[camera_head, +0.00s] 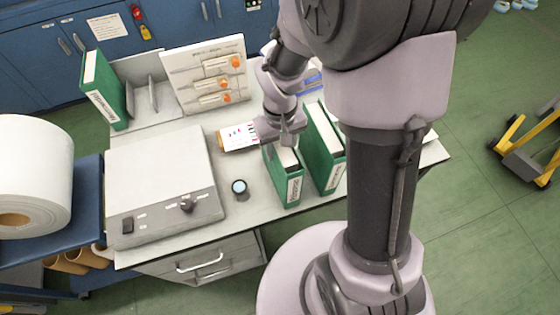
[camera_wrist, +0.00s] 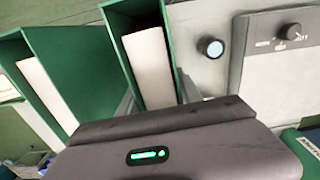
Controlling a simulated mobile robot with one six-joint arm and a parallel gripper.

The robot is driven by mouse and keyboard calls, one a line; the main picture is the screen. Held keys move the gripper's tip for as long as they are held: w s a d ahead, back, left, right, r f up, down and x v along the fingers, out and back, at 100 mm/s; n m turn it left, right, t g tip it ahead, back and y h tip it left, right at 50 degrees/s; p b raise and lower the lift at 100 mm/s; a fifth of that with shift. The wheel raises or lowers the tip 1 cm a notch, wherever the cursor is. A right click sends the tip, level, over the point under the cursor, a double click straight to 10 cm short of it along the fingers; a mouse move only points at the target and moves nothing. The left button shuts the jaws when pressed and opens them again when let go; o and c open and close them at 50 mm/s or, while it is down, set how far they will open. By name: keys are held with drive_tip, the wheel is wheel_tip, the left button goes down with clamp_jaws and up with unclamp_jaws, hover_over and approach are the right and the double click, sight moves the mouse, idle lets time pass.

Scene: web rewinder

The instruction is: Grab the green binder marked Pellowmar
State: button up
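Three green binders with white spine labels show in the head view; their lettering is too small for me to read surely. One binder (camera_head: 292,187) stands upright mid-table under my gripper (camera_head: 284,143). A second, larger-looking binder (camera_head: 328,165) stands just right of it. A third binder (camera_head: 105,92) stands at the table's far left. In the wrist view the binder under my gripper (camera_wrist: 121,45) lies between my two fingers (camera_wrist: 158,98), which are apart on either side of it; I see no clear grip. The neighbouring binder (camera_wrist: 75,65) is to its left there.
A grey box with a knob (camera_head: 165,185) and a small round dark-rimmed item (camera_head: 239,187) are left of the middle binder. Behind stand a white panel with orange parts (camera_head: 205,75) and a colour-marked card (camera_head: 238,136). A white roll (camera_head: 35,165) is far left.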

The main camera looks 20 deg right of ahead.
clamp_jaws()
drive_tip(key=shift+r, duration=0.15)
